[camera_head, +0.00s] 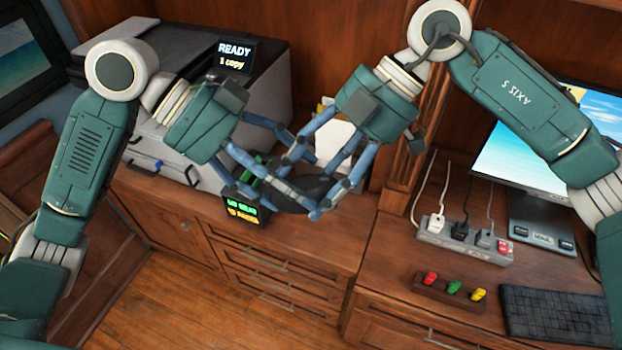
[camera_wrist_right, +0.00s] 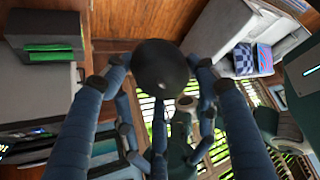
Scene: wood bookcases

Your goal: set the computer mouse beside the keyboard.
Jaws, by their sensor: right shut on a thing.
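The computer mouse (camera_head: 306,190) is dark and rounded. It is held in the air in front of the left cabinet; in the right wrist view the mouse (camera_wrist_right: 160,66) sits between my right fingertips. My right gripper (camera_head: 298,188) is shut on it, pointing down and left. My left gripper (camera_head: 310,176) comes in from the left, its blue fingers crossing the right ones around the mouse. Whether the left fingers touch the mouse is hidden by the overlap. The black keyboard (camera_head: 557,315) lies on the desk at the lower right, well apart from the mouse.
A power strip (camera_head: 464,240) with several plugs and a wooden block (camera_head: 450,289) with red, green and yellow pieces are on the desk left of the keyboard. A monitor (camera_head: 520,150) stands behind. A grey printer (camera_head: 190,80) stands on the left cabinet. A wooden upright (camera_head: 408,165) divides the bays.

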